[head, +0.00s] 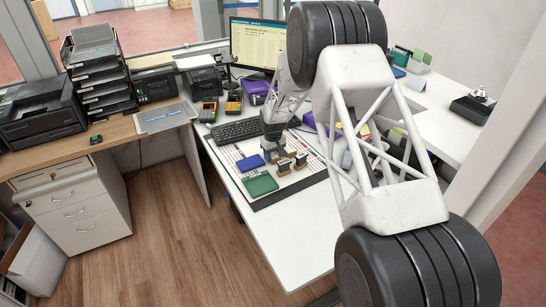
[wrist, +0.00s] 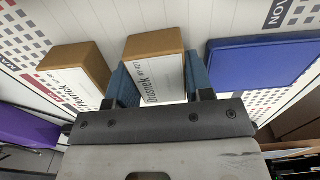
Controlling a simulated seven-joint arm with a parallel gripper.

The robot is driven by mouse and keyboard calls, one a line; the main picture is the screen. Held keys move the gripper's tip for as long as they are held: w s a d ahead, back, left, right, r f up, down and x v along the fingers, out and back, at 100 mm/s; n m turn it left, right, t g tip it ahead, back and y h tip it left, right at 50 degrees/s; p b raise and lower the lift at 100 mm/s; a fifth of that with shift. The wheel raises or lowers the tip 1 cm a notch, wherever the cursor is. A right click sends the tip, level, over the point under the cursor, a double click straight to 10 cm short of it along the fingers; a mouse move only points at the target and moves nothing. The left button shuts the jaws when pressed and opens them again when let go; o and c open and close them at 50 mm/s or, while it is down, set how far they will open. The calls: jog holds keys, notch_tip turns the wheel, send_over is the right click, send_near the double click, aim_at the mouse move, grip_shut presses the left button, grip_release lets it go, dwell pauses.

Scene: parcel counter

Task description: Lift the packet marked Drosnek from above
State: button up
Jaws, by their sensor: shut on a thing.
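The packet marked Drosnek (wrist: 154,46) is a small brown block with a white label in the wrist view. It sits between the two blue-padded fingers of my gripper (wrist: 160,84), which is shut on it from both sides. I cannot tell whether it touches the surface below. A second brown packet with a white label (wrist: 75,72) lies just left of my left finger; its name is only partly readable. In the head view my gripper (head: 273,153) is small, at the group of brown packets on the mat, and partly hides them.
A blue flat box (wrist: 262,62) lies right of my gripper in the wrist view. In the head view a green flat box (head: 260,184) lies near the mat's front edge. The keyboard (head: 237,130) and monitor (head: 258,45) stand behind. The white counter in front is clear.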

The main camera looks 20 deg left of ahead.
aim_at(273, 154)
jog(key=shift+r, duration=5)
jog(key=shift+s, duration=0.1)
